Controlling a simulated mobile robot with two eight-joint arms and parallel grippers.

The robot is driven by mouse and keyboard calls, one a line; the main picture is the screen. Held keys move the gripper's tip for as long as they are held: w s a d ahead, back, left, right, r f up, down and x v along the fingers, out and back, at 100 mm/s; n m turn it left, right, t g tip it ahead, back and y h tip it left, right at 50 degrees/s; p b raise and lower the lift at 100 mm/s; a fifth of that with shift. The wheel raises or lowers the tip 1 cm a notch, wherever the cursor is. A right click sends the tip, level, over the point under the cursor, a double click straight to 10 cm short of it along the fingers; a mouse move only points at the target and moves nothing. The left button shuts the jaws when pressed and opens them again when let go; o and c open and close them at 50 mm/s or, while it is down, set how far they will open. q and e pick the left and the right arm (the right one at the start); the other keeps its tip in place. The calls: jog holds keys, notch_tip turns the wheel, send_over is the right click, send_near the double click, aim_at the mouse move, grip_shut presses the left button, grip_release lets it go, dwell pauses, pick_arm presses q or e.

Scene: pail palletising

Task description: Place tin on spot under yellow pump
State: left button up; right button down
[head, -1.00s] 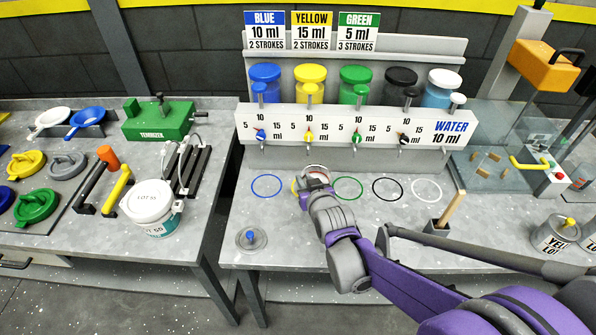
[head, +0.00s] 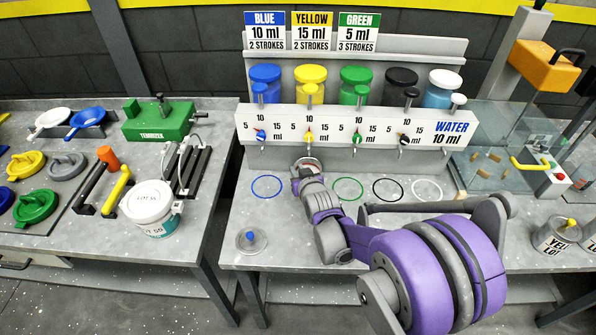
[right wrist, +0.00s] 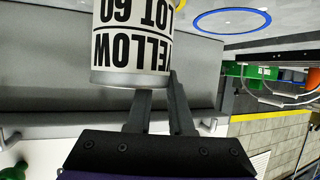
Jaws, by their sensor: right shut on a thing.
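My right gripper (right wrist: 158,98) is shut on a tin (right wrist: 132,45) with a white label reading YELLOW LOT 60. In the head view only the tin's round top (head: 307,163) shows past my right gripper (head: 308,176), just in front of the dispenser and below the yellow pump (head: 310,88). The spot under that pump, between the blue ring (head: 267,186) and the green ring (head: 347,189), is hidden by my gripper and the tin. I cannot tell whether the tin touches the bench. My left gripper is not in view.
The dispenser front (head: 380,126) with its nozzles stands close behind the tin. Black (head: 388,178) and white rings lie to the right. A white-lidded pail (head: 150,230) stands on the left bench.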

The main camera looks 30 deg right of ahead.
jog(key=c, duration=1.3)
grip_release()
jog(key=shift+f, duration=0.15)
jog(key=o, duration=0.5)
jog(key=shift+r, duration=0.2)
jog(key=p+v, duration=0.1)
jog(key=v, duration=1.1)
jog(key=s+a+f+n+g+y, duration=0.1)
jog(key=s+a+g, duration=0.1)
jog(key=s+a, duration=0.2)
jog(key=s+a+f+g+y, duration=0.1)
jog(key=s+a+f+g, duration=0.1)
jog(key=s, duration=0.6)
jog(key=s+a+f+n+g+y, duration=0.1)
jog(key=s+a+f+g, duration=0.1)
jog(key=s+a, duration=0.3)
jog(key=shift+s+a+f+n+g, duration=0.1)
jog(key=shift+s+a+n+g, duration=0.05)
jog(key=shift+s+g, duration=0.3)
jog(key=shift+s+a+f+n+g, duration=0.15)
jog(key=shift+s+g, duration=0.2)
jog(key=shift+s, duration=0.25)
